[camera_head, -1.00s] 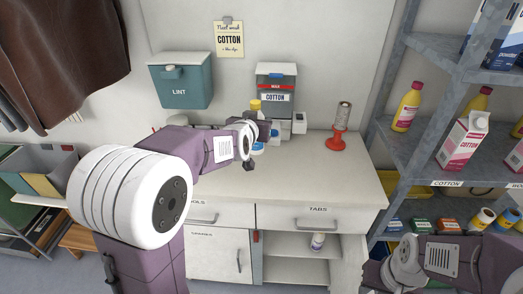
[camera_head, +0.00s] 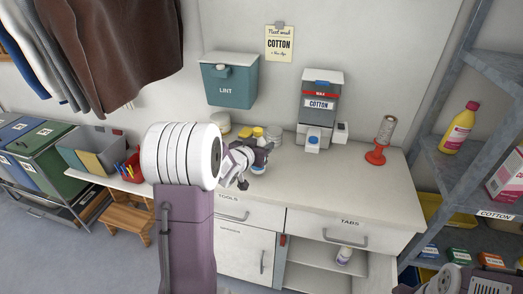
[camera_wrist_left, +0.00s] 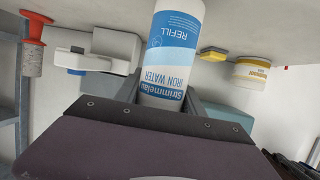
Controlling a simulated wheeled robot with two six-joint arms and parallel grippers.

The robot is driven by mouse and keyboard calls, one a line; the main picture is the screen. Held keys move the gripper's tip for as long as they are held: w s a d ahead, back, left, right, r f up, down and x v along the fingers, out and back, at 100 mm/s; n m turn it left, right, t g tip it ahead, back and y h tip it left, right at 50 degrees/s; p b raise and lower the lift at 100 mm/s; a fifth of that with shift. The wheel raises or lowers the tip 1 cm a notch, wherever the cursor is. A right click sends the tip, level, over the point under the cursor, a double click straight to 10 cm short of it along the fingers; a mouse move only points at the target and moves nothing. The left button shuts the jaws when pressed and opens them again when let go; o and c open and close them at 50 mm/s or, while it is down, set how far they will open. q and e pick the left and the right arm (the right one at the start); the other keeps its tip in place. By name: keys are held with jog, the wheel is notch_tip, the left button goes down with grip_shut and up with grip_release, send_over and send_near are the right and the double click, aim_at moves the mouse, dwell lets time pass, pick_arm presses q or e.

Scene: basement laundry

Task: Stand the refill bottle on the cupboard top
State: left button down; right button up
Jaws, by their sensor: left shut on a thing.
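The refill bottle (camera_wrist_left: 170,55) is white with a blue label reading "REFILL" and "IRON WATER" in the left wrist view. My left gripper (camera_wrist_left: 162,98) is shut around it. In the head view this gripper (camera_head: 247,165) is over the left part of the pale cupboard top (camera_head: 335,183), and its wrist hides much of the bottle. The bottle's far end is cut off in the wrist view, so I cannot tell whether it touches the top.
Lint box (camera_head: 229,86) hangs on the wall. A metal shelf (camera_head: 455,165) borders the right. The front middle of the top is clear.

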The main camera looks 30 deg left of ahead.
pick_arm(q)
jog(key=shift+f, duration=0.9)
jog(key=shift+w, duration=0.1)
pick_arm(e)
jog(key=shift+f, duration=0.3)
pick_arm(q)
jog(key=shift+f, duration=0.1)
jog(key=c, duration=0.7)
grip_release()
pick_arm(e)
jog(key=shift+f, duration=0.1)
